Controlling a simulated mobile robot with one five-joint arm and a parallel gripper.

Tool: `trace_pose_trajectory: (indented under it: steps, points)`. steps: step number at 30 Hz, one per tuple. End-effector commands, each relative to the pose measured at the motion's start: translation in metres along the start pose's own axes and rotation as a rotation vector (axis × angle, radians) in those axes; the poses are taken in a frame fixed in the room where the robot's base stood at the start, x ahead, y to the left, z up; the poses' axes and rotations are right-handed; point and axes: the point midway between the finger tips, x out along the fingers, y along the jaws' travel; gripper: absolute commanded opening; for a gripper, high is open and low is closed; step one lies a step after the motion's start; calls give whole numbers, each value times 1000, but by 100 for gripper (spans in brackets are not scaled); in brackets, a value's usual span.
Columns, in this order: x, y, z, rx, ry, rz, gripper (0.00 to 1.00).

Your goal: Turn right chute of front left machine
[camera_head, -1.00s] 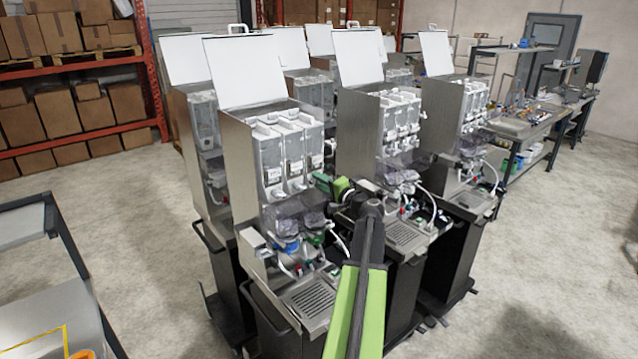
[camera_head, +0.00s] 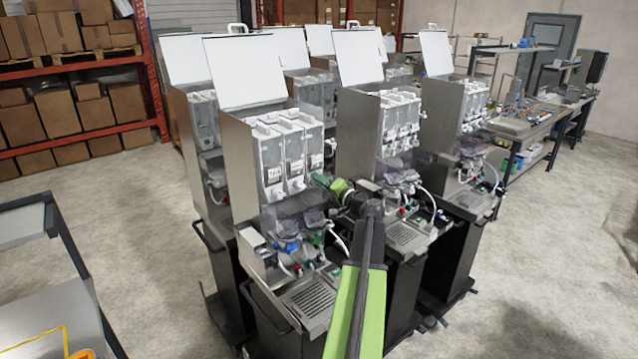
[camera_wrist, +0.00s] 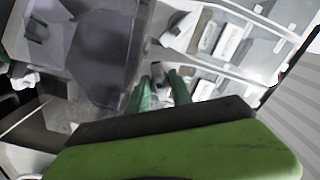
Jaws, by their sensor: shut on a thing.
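The front left machine (camera_head: 235,160) is a steel dispenser with its white lid raised and three clear canisters (camera_head: 292,150) side by side. My gripper (camera_head: 320,180) is at the lower right of these canisters, by the right one. In the head view my gripper covers the right chute.
A clear plastic hood (camera_wrist: 100,55) is close to the left of my fingers. A drip tray (camera_head: 308,298) and tubes lie below. Another machine (camera_head: 375,150) stands close on the right. Open floor (camera_head: 540,270) lies at the right.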

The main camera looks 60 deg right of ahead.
Motion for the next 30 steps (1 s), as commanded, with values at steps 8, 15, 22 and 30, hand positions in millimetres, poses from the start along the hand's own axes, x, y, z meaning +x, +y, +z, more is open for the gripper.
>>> trace_pose_trajectory:
  steps: [8, 15, 22, 30]
  points:
    - [0, 0, 0, 1, 0, 0, 33]
    - [-5, 0, 0, 1, 1, 1, 33]
    - [-55, -1, 2, 1, 3, 2, 33]
    - [-130, -1, 1, 1, 3, 2, 33]
